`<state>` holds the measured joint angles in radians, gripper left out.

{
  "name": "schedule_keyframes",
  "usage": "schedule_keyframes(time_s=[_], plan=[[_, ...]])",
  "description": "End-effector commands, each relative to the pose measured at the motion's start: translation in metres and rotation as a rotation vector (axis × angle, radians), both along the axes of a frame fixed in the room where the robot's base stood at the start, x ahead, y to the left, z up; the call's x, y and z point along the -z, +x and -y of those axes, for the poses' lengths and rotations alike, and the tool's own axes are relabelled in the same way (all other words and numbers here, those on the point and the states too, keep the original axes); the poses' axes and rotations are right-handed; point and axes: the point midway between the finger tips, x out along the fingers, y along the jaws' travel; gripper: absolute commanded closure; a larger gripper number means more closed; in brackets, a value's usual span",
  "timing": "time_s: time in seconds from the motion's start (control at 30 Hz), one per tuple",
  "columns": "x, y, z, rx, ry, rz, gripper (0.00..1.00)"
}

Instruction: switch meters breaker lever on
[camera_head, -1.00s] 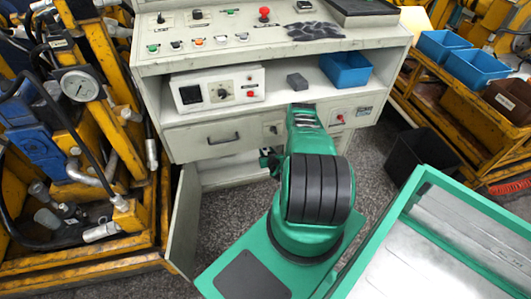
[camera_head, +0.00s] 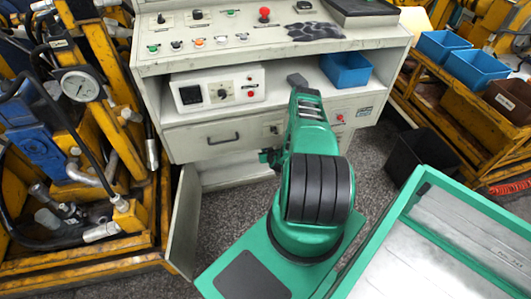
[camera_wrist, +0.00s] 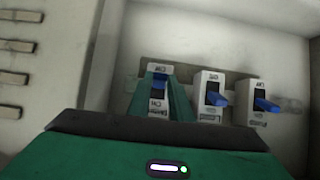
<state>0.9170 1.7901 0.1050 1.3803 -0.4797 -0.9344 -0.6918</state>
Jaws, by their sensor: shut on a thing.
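In the wrist view a row of breakers sits on a rail on the cabinet's pale inner wall. The leftmost breaker (camera_wrist: 158,104) is between the green fingers of my gripper (camera_wrist: 163,88), which are shut on its blue lever (camera_wrist: 158,82). That lever lies near the top of its slot in the picture. The middle breaker (camera_wrist: 209,95) and the right breaker (camera_wrist: 252,97) have blue levers sticking out toward the lower right. The labels are too small and blurred to read surely. In the head view my gripper is hidden behind my green arm.
The control cabinet (camera_head: 185,140) has an open door (camera_head: 184,220) at its lower left. A black bin (camera_head: 420,155) stands on the floor at right. Yellow machinery (camera_head: 100,130) crowds the left.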

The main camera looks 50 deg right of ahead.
Motion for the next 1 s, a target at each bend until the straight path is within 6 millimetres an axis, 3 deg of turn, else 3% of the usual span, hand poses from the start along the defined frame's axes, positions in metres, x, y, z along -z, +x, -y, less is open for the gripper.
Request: schedule_keyframes(time_s=[0.57,0.6,0.63,1.0], plan=[[-0.0078,0.0020,0.0014,0.003,0.046,-0.072,1.00],[-0.0078,0.0020,0.0014,0.003,0.046,-0.072,0.72],[-0.0077,0.0020,0.0013,0.003,0.046,-0.072,0.65],[-0.0079,-0.0005,-0.0006,0.001,0.046,-0.075,0.62]])
